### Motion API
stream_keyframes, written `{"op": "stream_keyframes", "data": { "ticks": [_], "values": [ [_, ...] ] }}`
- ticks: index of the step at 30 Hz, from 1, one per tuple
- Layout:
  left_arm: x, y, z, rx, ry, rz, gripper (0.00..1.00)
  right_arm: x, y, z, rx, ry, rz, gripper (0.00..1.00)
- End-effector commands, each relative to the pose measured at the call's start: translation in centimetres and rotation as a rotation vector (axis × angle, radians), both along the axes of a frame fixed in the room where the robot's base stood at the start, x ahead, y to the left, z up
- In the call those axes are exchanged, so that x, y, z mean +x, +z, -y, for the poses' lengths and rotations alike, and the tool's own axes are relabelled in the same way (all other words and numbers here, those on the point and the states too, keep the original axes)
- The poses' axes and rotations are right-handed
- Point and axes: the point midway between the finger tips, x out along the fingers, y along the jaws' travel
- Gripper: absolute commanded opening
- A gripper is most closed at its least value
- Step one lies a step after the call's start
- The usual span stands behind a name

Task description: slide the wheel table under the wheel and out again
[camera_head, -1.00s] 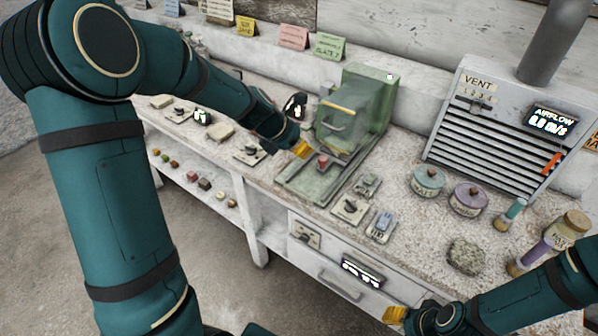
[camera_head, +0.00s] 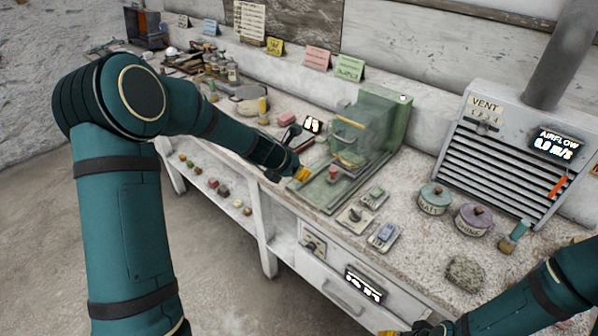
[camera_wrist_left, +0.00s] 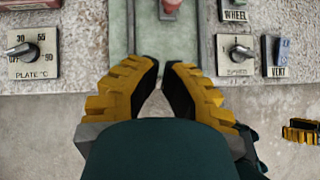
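The wheel machine is a green housing (camera_head: 386,118) with a clear guard (camera_head: 352,128) in front; I cannot make out the wheel behind it. A pale green table bed (camera_head: 318,194) runs forward from under it, with a red knob (camera_head: 333,172) standing on it. The knob also shows at the top edge of the left wrist view (camera_wrist_left: 170,7). My left gripper (camera_head: 302,173) is at the bed's front left, apart from the knob. In the left wrist view its fingertips (camera_wrist_left: 161,66) have a narrow gap with nothing between them. My right gripper (camera_head: 388,333) is mostly cut off by the bottom edge.
A speed dial (camera_head: 355,216) and a vent switch (camera_head: 384,235) sit right of the bed. A plate dial (camera_wrist_left: 32,52) lies left of it. Two lidded pots (camera_head: 434,198) and a grey stone (camera_head: 465,271) stand further right. The vent unit (camera_head: 500,140) is behind them.

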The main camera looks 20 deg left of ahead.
Motion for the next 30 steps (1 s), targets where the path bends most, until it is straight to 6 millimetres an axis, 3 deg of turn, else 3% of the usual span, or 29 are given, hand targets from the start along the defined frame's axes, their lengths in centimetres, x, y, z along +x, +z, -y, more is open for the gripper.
{"op": "stream_keyframes", "data": {
  "ticks": [1,10,18,30],
  "values": [
    [0.6,-1.2,0.4,0.000,-0.001,-0.002,0.00,-0.1,-0.5,0.0,0.000,0.002,-0.002,0.47],
    [4.0,-5.4,2.2,0.000,-0.001,-0.001,0.00,0.1,-1.7,0.0,0.000,0.002,0.002,0.47],
    [6.8,-5.3,3.8,0.002,-0.002,0.000,0.00,0.0,-1.0,0.0,0.000,0.001,-0.001,0.47],
    [7.2,-5.3,4.0,0.000,0.000,0.000,0.00,0.0,-1.0,0.0,0.000,0.001,-0.001,0.47]
  ]
}}
